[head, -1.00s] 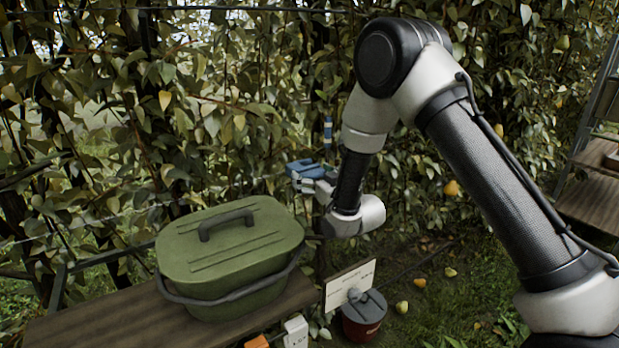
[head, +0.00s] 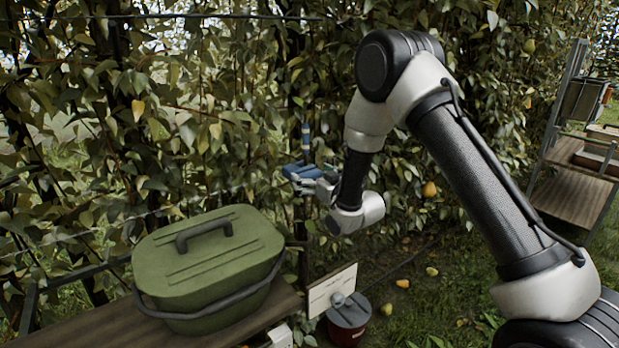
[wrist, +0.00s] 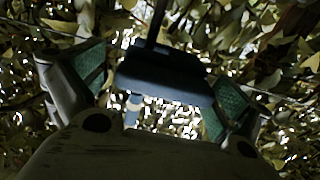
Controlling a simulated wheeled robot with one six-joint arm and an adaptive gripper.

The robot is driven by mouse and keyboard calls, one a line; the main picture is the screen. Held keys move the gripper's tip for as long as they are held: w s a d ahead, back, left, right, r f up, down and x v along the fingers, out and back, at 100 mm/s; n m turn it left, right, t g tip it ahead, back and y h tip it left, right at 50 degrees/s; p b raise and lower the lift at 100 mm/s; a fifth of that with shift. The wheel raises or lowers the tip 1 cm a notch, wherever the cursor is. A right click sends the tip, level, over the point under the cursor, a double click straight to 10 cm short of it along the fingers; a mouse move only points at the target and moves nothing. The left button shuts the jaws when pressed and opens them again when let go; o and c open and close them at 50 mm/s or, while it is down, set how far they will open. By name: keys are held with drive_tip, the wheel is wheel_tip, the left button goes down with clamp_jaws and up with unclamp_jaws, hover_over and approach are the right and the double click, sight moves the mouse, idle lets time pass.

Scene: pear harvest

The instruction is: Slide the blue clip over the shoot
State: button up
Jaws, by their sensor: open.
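The blue clip (head: 300,171) is at the foliage wall in the head view, at the end of my gripper (head: 314,183). In the wrist view the clip (wrist: 165,80) is a dark blue block between the two green-padded fingers of my gripper (wrist: 160,88). The fingers are open, with a small gap at the left; contact at the right is unclear. A thin dark stem (wrist: 157,22), possibly the shoot, rises behind the clip. A banded blue upright piece (head: 306,138) stands just above the clip in the head view. How clip and shoot meet is hidden.
A green lidded tub (head: 207,262) stands on a wooden bench (head: 80,330). A red pot with a grey lid (head: 348,318) and a white sign (head: 330,288) are below. Wires and dense leaves surround my gripper. A shelf (head: 575,195) stands at the right.

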drive_tip(key=v, duration=1.2)
drive_tip(key=w+d+r+m+g+h, duration=0.1)
drive_tip(key=d+r+g+h, duration=0.1)
drive_tip(key=d+r+h, duration=0.4)
drive_tip(key=s+d+r+m+g+h, duration=0.2)
drive_tip(key=s+d+r, duration=0.5)
drive_tip(key=d, duration=0.4)
drive_tip(key=s+d+r+m+g+h, duration=0.1)
drive_tip(key=s+d+r+m+g, duration=0.1)
drive_tip(key=s, duration=1.2)
drive_tip(key=s+d+r+m+g+h, duration=0.1)
drive_tip(key=s+d+g, duration=0.3)
drive_tip(key=s, duration=1.1)
drive_tip(key=d+r, duration=0.1)
drive_tip(key=d, duration=0.2)
drive_tip(key=shift+s+d+m+g, duration=0.15)
drive_tip(key=shift+m+g, duration=0.25)
